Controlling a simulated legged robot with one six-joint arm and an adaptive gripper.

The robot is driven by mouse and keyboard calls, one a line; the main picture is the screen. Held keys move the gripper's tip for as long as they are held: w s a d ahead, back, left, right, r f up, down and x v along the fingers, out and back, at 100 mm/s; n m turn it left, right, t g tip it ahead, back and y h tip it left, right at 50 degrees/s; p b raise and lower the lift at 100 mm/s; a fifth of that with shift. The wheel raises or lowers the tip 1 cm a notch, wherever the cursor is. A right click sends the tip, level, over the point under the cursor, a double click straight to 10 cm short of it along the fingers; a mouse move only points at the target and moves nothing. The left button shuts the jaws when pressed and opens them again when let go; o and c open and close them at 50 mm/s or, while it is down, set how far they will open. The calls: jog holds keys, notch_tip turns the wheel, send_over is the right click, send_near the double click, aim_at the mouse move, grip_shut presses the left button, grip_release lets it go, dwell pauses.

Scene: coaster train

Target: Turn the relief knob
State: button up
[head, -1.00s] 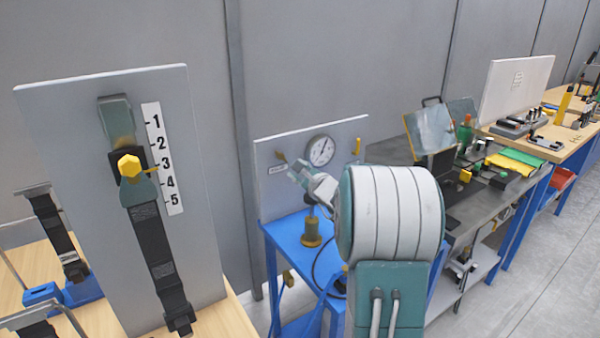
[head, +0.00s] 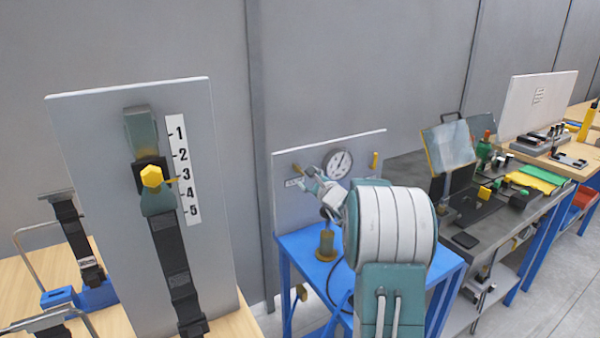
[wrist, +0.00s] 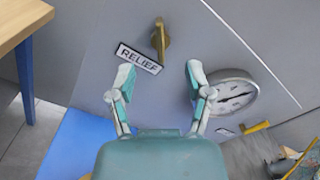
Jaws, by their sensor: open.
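The relief knob (wrist: 160,40) is a brass-coloured lever on the grey panel (wrist: 95,60), above a white label reading RELIEF (wrist: 139,58) in the wrist view. In the head view the knob (head: 296,168) shows small at the panel's upper left. My gripper (wrist: 158,82) is open, its two fingers pointing at the panel. The knob appears beyond the fingertips, between them and slightly higher in the wrist picture. Nothing is between the fingers. In the head view my gripper (head: 312,184) is close to the panel, just below and right of the knob; contact is not visible.
A round gauge (wrist: 228,93) sits right of my right finger. A yellow handle (head: 375,160) is at the panel's right. The panel stands on a blue table (head: 300,245) with a brass fitting (head: 326,246). A tall grey board (head: 95,150) stands left.

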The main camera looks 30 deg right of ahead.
aim_at(301, 172)
jog(key=w, duration=0.5)
jog(key=shift+w+d, duration=0.15)
jog(key=shift+w, duration=0.2)
grip_shut()
